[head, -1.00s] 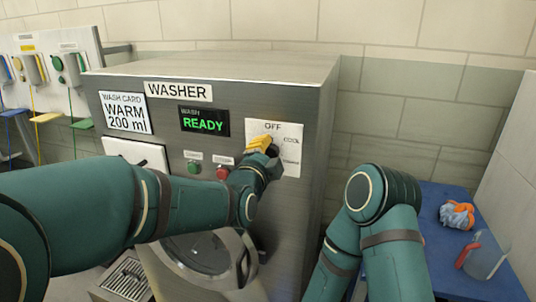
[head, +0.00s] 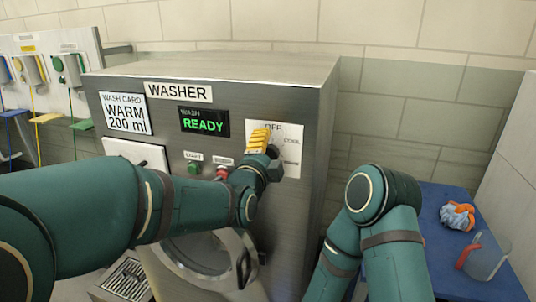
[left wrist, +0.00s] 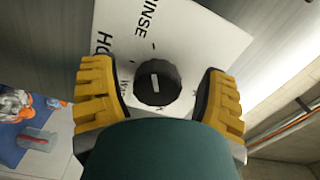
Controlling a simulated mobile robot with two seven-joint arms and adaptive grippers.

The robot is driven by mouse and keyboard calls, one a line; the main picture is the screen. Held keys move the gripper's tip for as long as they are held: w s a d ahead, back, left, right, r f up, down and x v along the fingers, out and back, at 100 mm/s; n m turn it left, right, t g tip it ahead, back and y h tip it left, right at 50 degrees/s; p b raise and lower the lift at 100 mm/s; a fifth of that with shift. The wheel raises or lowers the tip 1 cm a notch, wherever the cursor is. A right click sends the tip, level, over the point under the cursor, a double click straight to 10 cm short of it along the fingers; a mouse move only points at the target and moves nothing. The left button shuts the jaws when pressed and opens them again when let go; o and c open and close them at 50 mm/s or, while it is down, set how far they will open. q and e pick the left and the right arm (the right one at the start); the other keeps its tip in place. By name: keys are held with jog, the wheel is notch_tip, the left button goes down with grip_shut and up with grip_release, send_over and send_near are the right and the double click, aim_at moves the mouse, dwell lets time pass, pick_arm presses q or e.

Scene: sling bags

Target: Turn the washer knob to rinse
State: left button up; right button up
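The washer (head: 300,105) stands ahead with its display reading READY. Its dark round knob (left wrist: 158,92) sits on a white dial plate (head: 291,132). In the left wrist view the plate (left wrist: 200,35) shows the words RINSE and part of HOT; the head view shows OFF and COOL. The knob has a short white mark, but I cannot tell which word it points at. My left gripper (left wrist: 157,84) is open, its yellow fingers on either side of the knob with gaps on both sides. In the head view the gripper (head: 260,143) hides the knob. My right gripper is out of view.
A green button (head: 194,168) and a red button (head: 222,172) sit left of the dial, close to my left wrist. The round door (head: 243,262) is below. A blue table (head: 440,255) at right bears an orange-blue cloth (head: 457,216) and a clear jug (head: 487,258).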

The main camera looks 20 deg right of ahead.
pick_arm(q)
jog(key=shift+s, duration=0.15)
jog(key=v, duration=1.2)
jog(key=shift+f, duration=0.1)
